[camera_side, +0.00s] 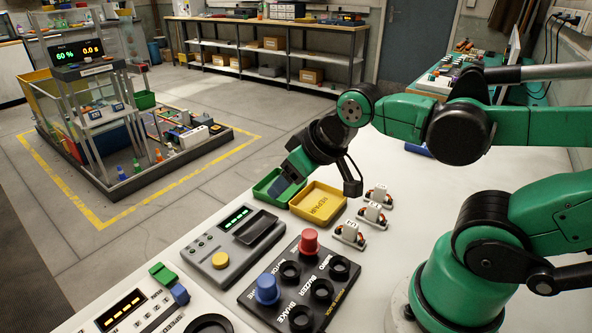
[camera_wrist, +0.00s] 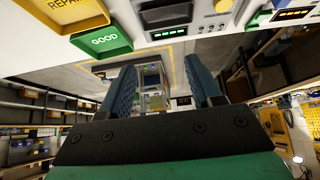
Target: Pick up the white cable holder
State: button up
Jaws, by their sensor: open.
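Three small white holders stand in a row on the white bench in the side view: a near one (camera_side: 350,234), a middle one (camera_side: 373,214) and a far one (camera_side: 379,196). Each has dark and orange-red bits at its base, like cables. I cannot tell which one the task names. My gripper (camera_side: 284,187) is above the bench's far edge, left of the holders and over the green tray. In the wrist view my gripper (camera_wrist: 165,72) is open, with nothing held between its fingers. The holders do not show in the wrist view.
A yellow REPAIR tray (camera_side: 317,203) lies between the green tray (camera_side: 268,188) and the holders. A grey device (camera_side: 236,241) and a black button panel (camera_side: 300,284) with red and blue knobs stand nearer. Bare bench lies right of the holders.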

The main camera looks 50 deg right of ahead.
jog(key=s+d+f+g+h, duration=0.1)
jog(key=s+d+f+g, duration=0.15)
jog(key=d, duration=1.05)
jog(key=n+g+y, duration=0.1)
jog(key=g, duration=0.2)
send_over(382, 186)
jog(key=f, duration=0.4)
jog(key=shift+s+a, duration=0.1)
jog(key=shift+a, duration=0.15)
jog(key=shift+s+d+f, duration=0.2)
jog(key=shift+s+f, duration=0.05)
jog(key=shift+f, duration=0.25)
jog(key=shift+w+f, duration=0.2)
jog(key=shift+f, duration=1.05)
jog(key=shift+w+f, duration=0.2)
jog(key=shift+f, duration=1)
grip_shut()
